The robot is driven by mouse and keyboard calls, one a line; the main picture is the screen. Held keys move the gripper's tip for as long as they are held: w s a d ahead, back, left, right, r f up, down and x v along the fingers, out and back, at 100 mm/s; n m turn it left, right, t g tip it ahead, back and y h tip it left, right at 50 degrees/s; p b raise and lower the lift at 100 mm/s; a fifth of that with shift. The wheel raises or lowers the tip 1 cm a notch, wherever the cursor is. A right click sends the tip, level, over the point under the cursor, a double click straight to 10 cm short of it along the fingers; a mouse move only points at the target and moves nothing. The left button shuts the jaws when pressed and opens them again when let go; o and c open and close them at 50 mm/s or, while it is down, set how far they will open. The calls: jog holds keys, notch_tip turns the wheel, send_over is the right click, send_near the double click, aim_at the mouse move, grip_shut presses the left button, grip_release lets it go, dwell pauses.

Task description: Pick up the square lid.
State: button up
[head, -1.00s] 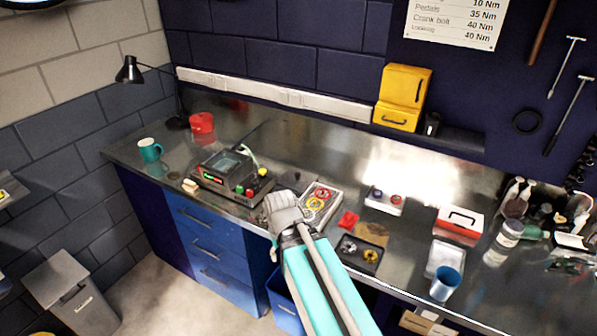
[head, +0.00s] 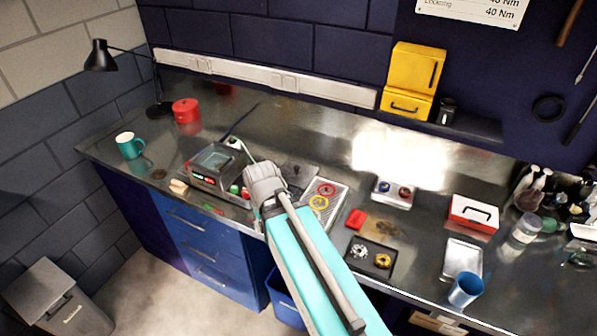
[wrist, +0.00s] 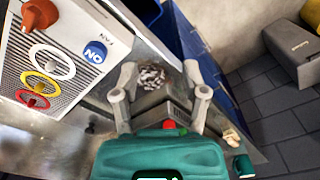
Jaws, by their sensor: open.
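A dark, flat, squarish plate with a small raised middle (head: 300,173) lies on the bench in the head view, just behind and right of my gripper; it looks like the square lid. My gripper (head: 262,183) is above the bench's front part, beside the instrument box with coloured buttons (head: 218,168). In the wrist view my gripper (wrist: 161,72) has its fingers spread, with nothing held between them. A dark speckled round thing (wrist: 151,77) shows beyond the fingertips; I cannot tell what it is. I cannot make out the lid surely in the wrist view.
A panel with red and yellow rings (head: 329,204) is right of my gripper. A red block (head: 356,219) and a dark tray (head: 370,271) lie farther right. A teal mug (head: 130,146) and red pot (head: 186,110) stand left. The bench's back middle is mostly clear.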

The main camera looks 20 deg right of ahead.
jog(key=shift+a, duration=0.15)
